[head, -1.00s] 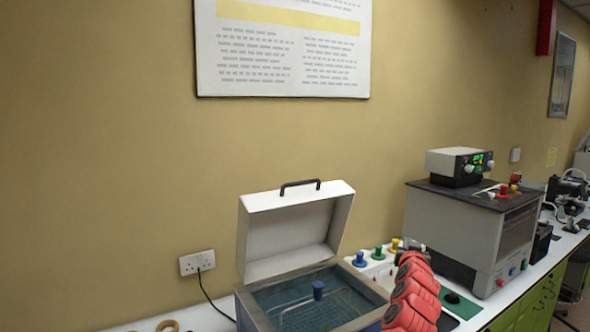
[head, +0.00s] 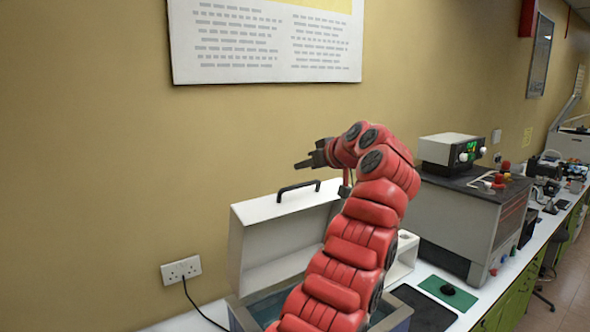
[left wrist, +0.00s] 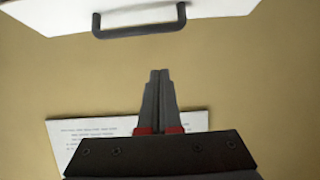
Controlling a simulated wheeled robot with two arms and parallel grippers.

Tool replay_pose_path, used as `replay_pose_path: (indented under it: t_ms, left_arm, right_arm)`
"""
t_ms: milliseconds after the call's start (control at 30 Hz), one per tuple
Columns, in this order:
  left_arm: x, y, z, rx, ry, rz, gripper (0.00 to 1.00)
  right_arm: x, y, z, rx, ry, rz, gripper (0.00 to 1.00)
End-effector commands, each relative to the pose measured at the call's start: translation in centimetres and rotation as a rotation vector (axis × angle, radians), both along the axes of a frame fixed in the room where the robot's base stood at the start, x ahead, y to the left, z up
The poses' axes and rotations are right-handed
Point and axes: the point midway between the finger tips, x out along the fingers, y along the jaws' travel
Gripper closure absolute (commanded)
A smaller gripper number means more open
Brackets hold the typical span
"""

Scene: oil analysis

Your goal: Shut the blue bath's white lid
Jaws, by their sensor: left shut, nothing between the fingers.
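The blue bath (head: 392,322) stands on the bench, mostly hidden behind my red left arm. Its white lid (head: 262,245) stands open and upright at the back of the bath, with a dark handle (head: 298,187) on its top edge. My left gripper (head: 298,165) is above the lid, near the handle and apart from it. In the left wrist view my left gripper (left wrist: 159,72) is shut and empty, its fingers pointing toward the lid (left wrist: 225,7) and its handle (left wrist: 140,30). My right gripper is not in view.
A grey instrument (head: 462,215) with a display unit (head: 452,150) on top stands to the right. A white rack (head: 403,255) and a green mat (head: 452,292) are between it and the bath. A socket (head: 181,270) with a cable and a poster (head: 265,45) are on the wall.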

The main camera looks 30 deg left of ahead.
Motion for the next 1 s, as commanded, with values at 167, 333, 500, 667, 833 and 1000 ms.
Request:
replay_pose_path:
  t_ms: [167, 333, 500, 667, 833, 1000]
  left_arm:
    - [1.1, 3.1, -1.3, -0.002, 0.004, 0.004, 1.0]
    - [2.0, 5.5, -2.2, -0.001, 0.002, 0.004, 1.0]
    - [2.9, 7.4, -3.1, -0.001, 0.003, 0.002, 1.0]
    - [2.7, 6.5, -3.9, -0.001, -0.003, 0.002, 1.0]
    - [2.3, 5.6, -4.5, -0.001, -0.002, 0.0, 1.0]
    - [2.0, 4.7, -4.6, 0.001, -0.001, 0.001, 1.0]
  right_arm:
    - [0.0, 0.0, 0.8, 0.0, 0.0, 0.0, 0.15]
    - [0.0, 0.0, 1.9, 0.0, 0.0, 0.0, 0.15]
    - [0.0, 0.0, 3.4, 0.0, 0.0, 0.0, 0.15]
    - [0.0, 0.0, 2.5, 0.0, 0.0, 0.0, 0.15]
    - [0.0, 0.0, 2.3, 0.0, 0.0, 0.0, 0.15]
    - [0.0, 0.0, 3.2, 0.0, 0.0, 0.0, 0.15]
